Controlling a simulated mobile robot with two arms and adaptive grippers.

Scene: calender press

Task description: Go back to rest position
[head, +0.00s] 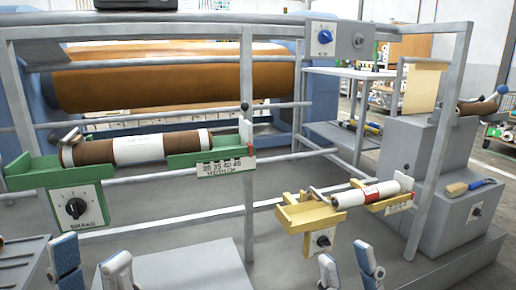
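My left gripper (91,264) is in the lower left of the head view, its two blue-and-white fingers spread apart with nothing between them. My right gripper (348,266) is at the bottom, right of centre. Its two fingers are also apart and empty. Both point up into the picture, in front of the press frame. The fingers appear clear of the rollers. The arms behind the fingers are out of view.
A brown roll with a white band (139,149) lies on green holders above the brake dial (75,208). A smaller red-and-white roll (369,195) lies on yellow holders. Grey rails (246,190) cross ahead. A brush (456,188) lies on the grey block (431,222) at right.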

